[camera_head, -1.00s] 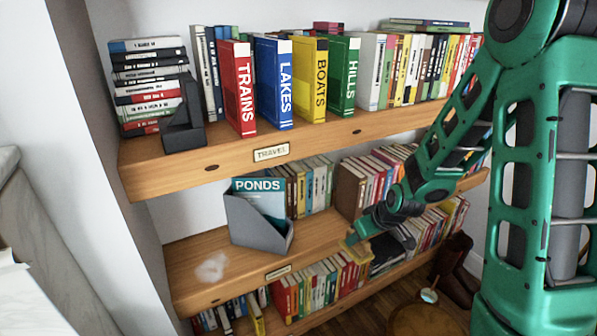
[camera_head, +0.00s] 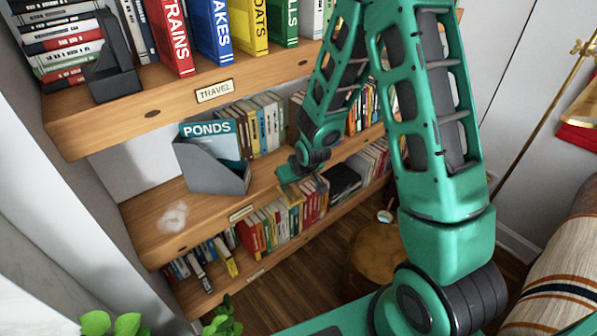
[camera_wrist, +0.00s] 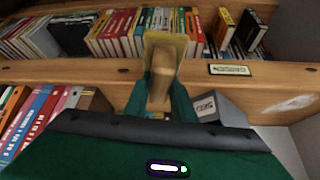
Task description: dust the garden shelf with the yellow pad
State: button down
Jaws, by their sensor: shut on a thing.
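The yellow pad (camera_wrist: 165,42) has a wooden handle (camera_wrist: 160,88). My gripper (camera_wrist: 160,97) is shut on this handle, with a green finger on either side. The shelf's label (camera_head: 240,213) is unreadable.
The grey file box (camera_head: 215,170) holding a PONDS book stands behind and right of the dust. The TRAVEL shelf (camera_head: 130,105) with books overhangs above. Books fill the lower shelf. A round wooden stool (camera_head: 375,258) stands on the floor; plant leaves (camera_head: 115,323) show at the bottom.

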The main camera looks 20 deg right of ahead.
jog(key=a+r+n+y, duration=0.1)
jog(key=a+n, duration=0.1)
jog(key=a, duration=0.7)
jog(key=w+a+r+n+y, duration=0.1)
jog(key=a, duration=0.9)
jog(key=w+a+r+n+g, duration=0.1)
jog(key=a+n, duration=0.1)
jog(key=a, duration=0.7)
jog(key=shift+w+a+n+y, duration=0.15)
jog(key=shift+a+n+y, duration=0.15)
jog(key=shift+a+y, duration=0.1)
jog(key=s+a+r+n+g, duration=0.15)
jog(key=a+r, duration=0.25)
jog(key=a, duration=1)
jog(key=shift+n+t+y, duration=0.25)
jog(key=shift+n+y, duration=0.15)
jog(key=shift+n, duration=0.05)
jog(key=shift+w+d+f, duration=0.1)
jog(key=shift+f, duration=1.35)
jog(key=shift+w+d+f, duration=0.1)
jog(key=shift+f, duration=1.3)
jog(key=shift+f, duration=0.9)
